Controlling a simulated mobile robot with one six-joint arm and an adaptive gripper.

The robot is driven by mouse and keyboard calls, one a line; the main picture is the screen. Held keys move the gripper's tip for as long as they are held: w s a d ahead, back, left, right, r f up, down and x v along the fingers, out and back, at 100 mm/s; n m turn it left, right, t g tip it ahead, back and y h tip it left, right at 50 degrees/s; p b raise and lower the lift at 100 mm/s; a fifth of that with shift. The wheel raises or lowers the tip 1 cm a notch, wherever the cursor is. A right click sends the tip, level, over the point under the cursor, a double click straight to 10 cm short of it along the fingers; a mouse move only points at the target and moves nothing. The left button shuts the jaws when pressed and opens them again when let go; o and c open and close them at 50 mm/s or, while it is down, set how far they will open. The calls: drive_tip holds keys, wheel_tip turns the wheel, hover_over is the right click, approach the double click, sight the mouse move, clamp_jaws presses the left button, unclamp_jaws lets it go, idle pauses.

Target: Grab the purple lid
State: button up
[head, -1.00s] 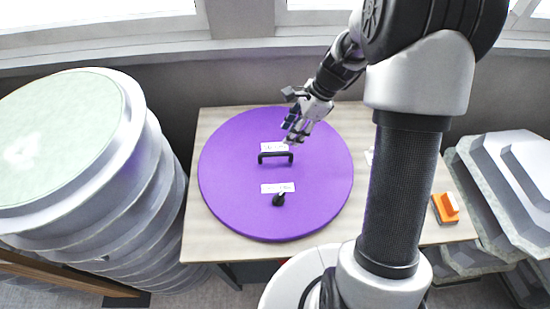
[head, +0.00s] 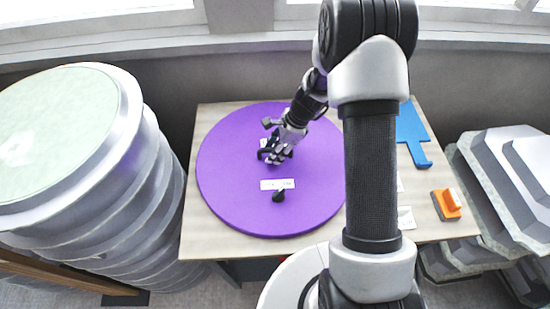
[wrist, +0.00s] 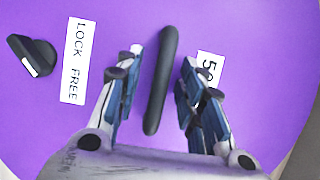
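The purple lid (head: 230,200) is a large round disc lying flat on a wooden table. Its black bar handle shows in the wrist view (wrist: 162,80), between the two fingers of my gripper (wrist: 158,85). The fingers are apart, with a gap on each side of the handle. In the head view my gripper (head: 275,158) is over the handle and hides most of it. A black knob (head: 278,195) sits on the lid beside a white "LOCK FREE" label (wrist: 77,60). A second white label (wrist: 208,68) is partly hidden by a finger.
A stack of large round moulds (head: 130,190) stands close at left. Grey angular moulds (head: 500,170) stand at right.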

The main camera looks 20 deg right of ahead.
drive_tip(key=shift+c, duration=0.5)
clamp_jaws()
drive_tip(key=shift+r, duration=0.1)
idle(0.3)
